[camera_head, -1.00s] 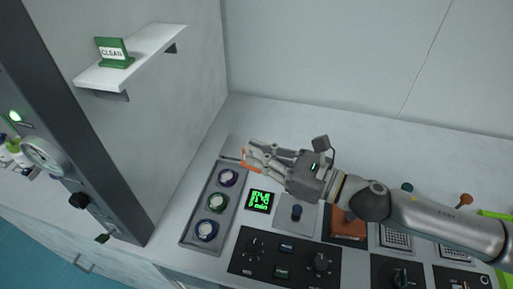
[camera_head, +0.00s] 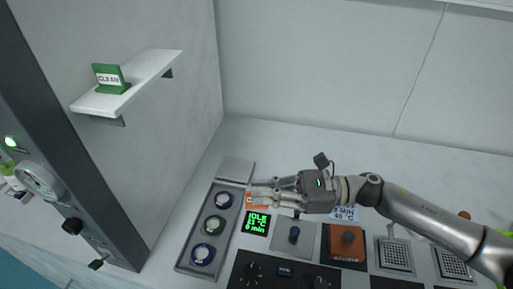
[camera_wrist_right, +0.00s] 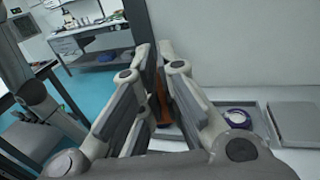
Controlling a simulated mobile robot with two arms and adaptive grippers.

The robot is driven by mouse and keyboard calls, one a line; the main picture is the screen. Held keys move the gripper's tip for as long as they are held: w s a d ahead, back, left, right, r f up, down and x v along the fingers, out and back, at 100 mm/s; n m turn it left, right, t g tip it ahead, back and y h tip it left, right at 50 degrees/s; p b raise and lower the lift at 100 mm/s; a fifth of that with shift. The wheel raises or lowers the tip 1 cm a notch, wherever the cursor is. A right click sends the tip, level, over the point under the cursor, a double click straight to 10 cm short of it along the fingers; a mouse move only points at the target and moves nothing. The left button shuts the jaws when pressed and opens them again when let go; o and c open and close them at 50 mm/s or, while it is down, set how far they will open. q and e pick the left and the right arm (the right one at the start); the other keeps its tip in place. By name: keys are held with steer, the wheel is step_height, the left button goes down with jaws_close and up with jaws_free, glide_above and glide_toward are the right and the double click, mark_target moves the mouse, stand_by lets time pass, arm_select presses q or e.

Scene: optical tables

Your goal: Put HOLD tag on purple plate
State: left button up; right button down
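The HOLD tag (camera_head: 256,201) is a small orange piece with a white face. My right gripper (camera_head: 258,196) is shut on it, and its orange edge (camera_wrist_right: 162,95) shows between the fingers in the right wrist view. The lettering cannot be read. The purple plate (camera_head: 224,199) is a purple-rimmed round dish in the far slot of a grey tray; it also shows in the right wrist view (camera_wrist_right: 238,118). The tag is just right of this plate and apears above the counter. My left gripper is out of view.
A green display (camera_head: 257,223), a knob and control panels lie right. A shelf (camera_head: 150,75) with a green CLEAN tag (camera_head: 111,79) is at upper left.

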step_height(320, 180, down, 5)
steer(key=s+a+m+t+h, duration=0.35)
steer(key=m+t, duration=0.35)
steer(key=t, duration=0.3)
steer(key=s+d+m+t+h, duration=0.1)
steer(key=d+m+t+h, duration=0.2)
steer(key=d+m+h, duration=0.2)
steer(key=s+d+m+t+h, duration=0.2)
steer(key=d+m+h, duration=0.3)
steer(key=d+h, duration=0.4)
steer(key=d+t, duration=0.1)
steer(key=d, duration=0.2)
steer(key=shift+s+d+t, duration=0.25)
steer(key=shift+d+t, duration=0.05)
steer(key=shift+t, duration=0.1)
steer(key=shift+h, duration=0.45)
